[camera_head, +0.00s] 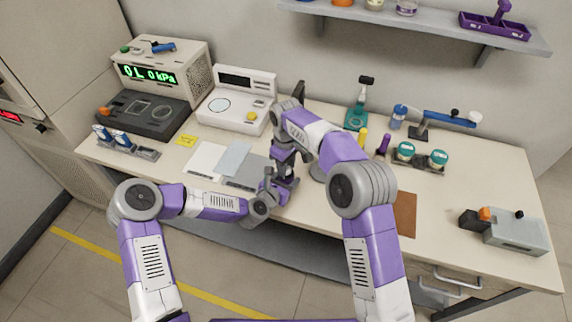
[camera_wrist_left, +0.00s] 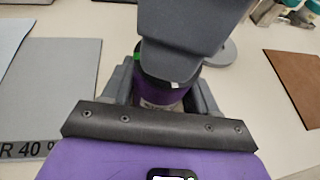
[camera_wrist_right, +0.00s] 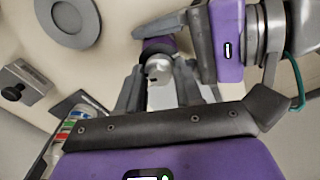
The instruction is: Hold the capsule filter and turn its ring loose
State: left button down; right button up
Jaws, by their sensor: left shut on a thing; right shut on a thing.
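The capsule filter (camera_wrist_left: 165,92) is a purple cylinder with a pale label, upright between the fingers of my left gripper. In the head view my left gripper (camera_head: 276,185) holds it low, just over the front of the table. My right gripper (camera_head: 286,158) comes down from above and is shut at the filter's upper end. In the right wrist view a silvery round cap (camera_wrist_right: 158,69) sits between my right fingers, with purple behind it. The fingers hide most of the filter, and I cannot make out the ring clearly.
A grey round stand (camera_wrist_right: 70,18) is close beside the grippers. Grey and white sheets (camera_head: 207,160) lie to the left and a brown mat (camera_head: 404,214) to the right. A rack with teal-capped jars (camera_head: 420,160) stands farther right. The table's front edge is close.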

pick_arm(q)
jog(key=shift+r, duration=0.15)
pick_arm(e)
jog(key=shift+s+d+f, duration=0.1)
jog(key=shift+d+f, duration=0.05)
jog(key=shift+f, duration=0.1)
jog(key=o, duration=1.1)
jog(key=shift+r, duration=0.1)
jog(key=shift+c, duration=0.2)
jog(key=shift+r, duration=0.15)
jog(key=shift+r, duration=0.2)
notch_tip(320, 180, up, 11)
jog(key=shift+r, duration=0.2)
pick_arm(q)
jog(key=shift+c, duration=1.1)
grip_release()
jog(key=shift+s+a, duration=0.1)
